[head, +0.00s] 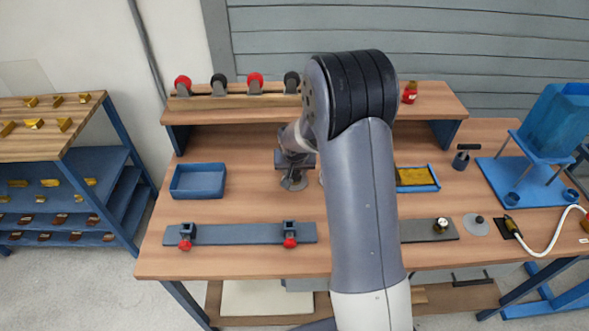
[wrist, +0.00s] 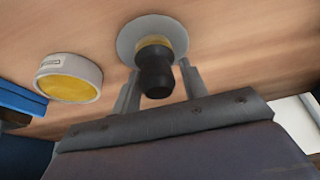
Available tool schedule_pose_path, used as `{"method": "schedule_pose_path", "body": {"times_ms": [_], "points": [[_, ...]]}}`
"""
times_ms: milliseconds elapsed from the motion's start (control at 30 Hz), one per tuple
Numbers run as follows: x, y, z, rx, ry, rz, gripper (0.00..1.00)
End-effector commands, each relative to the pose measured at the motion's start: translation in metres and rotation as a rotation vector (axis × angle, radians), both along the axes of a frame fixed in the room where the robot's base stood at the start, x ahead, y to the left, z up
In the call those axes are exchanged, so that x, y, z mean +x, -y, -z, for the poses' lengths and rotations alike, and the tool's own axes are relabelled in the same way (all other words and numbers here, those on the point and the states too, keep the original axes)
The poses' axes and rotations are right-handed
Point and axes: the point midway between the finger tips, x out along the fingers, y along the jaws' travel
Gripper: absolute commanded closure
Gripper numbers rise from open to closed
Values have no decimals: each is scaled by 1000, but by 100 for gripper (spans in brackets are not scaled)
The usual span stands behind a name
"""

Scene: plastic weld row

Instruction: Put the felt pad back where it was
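My gripper (wrist: 160,72) is low over the bench, its two fingers apart on either side of a black knob (wrist: 156,72) with a yellowish collar. A small gap shows at the right finger. The knob stands upright on a flat pale grey disc (wrist: 127,44) on the wood. In the head view my gripper (head: 294,175) covers most of the knob, and the disc shows below it. I cannot tell for sure which thing is the felt pad. A yellow pad (head: 413,176) lies in a blue tray (head: 424,189) right of my arm.
A round white dish with a yellow face (wrist: 69,78) stands close beside the disc. A blue bin (head: 198,181) and a grey strip with red clamps (head: 238,235) are left. Another grey disc with a dark knob (head: 471,229) is right. A raised shelf (head: 222,115) runs behind.

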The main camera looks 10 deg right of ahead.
Motion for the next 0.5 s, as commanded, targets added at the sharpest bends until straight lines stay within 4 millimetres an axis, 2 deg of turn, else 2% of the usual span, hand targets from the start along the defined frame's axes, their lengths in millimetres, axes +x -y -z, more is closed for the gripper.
{"method": "schedule_pose_path", "body": {"times_ms": [133,500], "points": [[0,0,0,0,0,0,48],[-1,0,-7,0,2,0,48]]}}
